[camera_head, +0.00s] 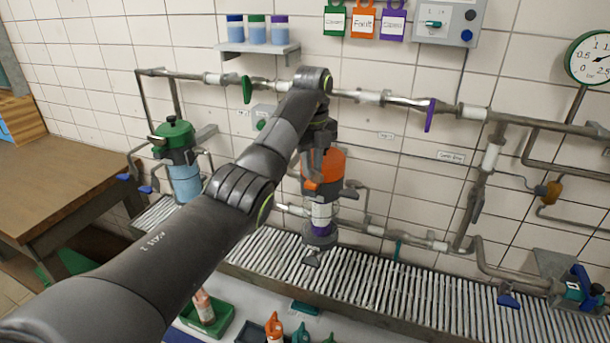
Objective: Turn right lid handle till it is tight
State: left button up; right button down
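The right vessel has an orange lid (328,168), a pale body (321,212) and a dark purple lower part (320,236). It stands upright behind the grating. My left arm reaches in from the lower left, and its wrist bends down over this lid. My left gripper (318,142) is at the top of the orange lid. The lid handle and the fingertips are hidden or too small to make out, so I cannot tell whether they touch. The left vessel has a green lid (173,132) with a small dark knob and blue contents (186,182). My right gripper is out of view.
Wall pipes carry a green lever (247,89) and a purple lever (430,115) on either side of my wrist. A slatted grating (390,289) runs below. A gauge (592,58) hangs at right. A wooden table (60,185) stands left. A green tray (210,322) sits in front.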

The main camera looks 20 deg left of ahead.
pick_arm(q)
jog(key=shift+d+f, duration=0.25)
jog(key=shift+f, duration=0.2)
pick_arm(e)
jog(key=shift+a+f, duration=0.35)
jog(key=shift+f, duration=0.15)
pick_arm(q)
grip_shut()
